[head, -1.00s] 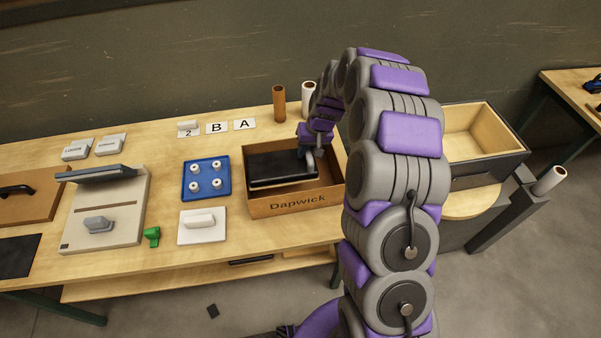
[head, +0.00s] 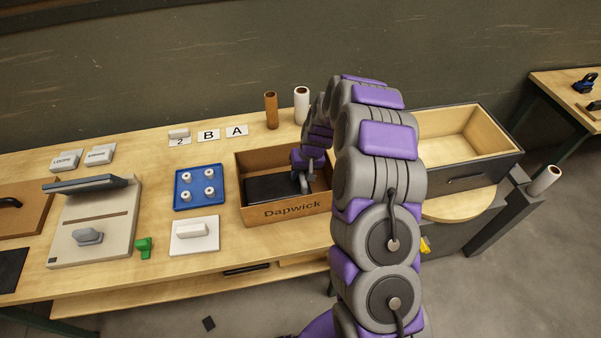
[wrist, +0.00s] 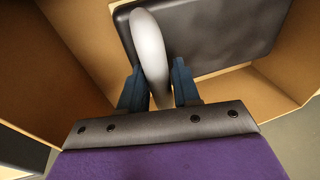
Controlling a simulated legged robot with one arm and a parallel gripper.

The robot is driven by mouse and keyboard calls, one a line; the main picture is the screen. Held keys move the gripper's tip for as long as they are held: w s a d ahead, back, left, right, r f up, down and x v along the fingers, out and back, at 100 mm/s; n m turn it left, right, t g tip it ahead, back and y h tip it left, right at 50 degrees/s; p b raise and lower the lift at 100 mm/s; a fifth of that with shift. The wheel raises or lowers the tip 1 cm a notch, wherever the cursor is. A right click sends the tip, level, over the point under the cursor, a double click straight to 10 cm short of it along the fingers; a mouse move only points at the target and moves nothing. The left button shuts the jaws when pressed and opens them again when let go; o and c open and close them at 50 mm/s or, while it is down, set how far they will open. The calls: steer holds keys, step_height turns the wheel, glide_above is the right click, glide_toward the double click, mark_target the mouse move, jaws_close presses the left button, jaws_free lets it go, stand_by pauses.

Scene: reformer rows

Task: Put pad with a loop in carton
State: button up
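The black pad (head: 270,188) lies inside the brown carton (head: 252,217) marked "Dapwick", below its rim. In the wrist view the pad (wrist: 225,30) is a dark flat slab, and its pale grey loop (wrist: 149,45) stands up between my fingers. My gripper (wrist: 159,88) is shut on the loop, with one dark blue finger on each side. In the head view my gripper (head: 304,184) is at the right end of the pad, inside the carton. Whether the pad's underside rests on the carton floor cannot be seen.
A blue tray with white knobs (head: 184,201) and a white block on a plate (head: 193,232) lie left of the carton. Brown (head: 271,110) and white (head: 302,105) rolls stand behind it. An open wooden drawer box (head: 478,163) is to the right.

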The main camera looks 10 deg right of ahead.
steer(key=o, duration=0.4)
steer(key=shift+c, duration=0.2)
steer(key=shift+r, duration=0.1)
steer(key=p+v, duration=0.2)
steer(key=v, duration=1)
steer(key=s+a+r, duration=0.3)
steer(key=s+r, duration=0.5)
steer(key=s, duration=0.1)
steer(key=s+r+g, duration=0.1)
steer(key=s+r, duration=0.1)
steer(key=s, duration=0.9)
steer(key=s+r+g+h, duration=0.1)
steer(key=s+r, duration=0.2)
steer(key=s, duration=0.8)
steer(key=s+r+g+h, duration=0.1)
steer(key=s+r, duration=0.1)
steer(key=s, duration=0.9)
steer(key=shift+d+r, duration=0.3)
steer(key=shift+d, duration=0.1)
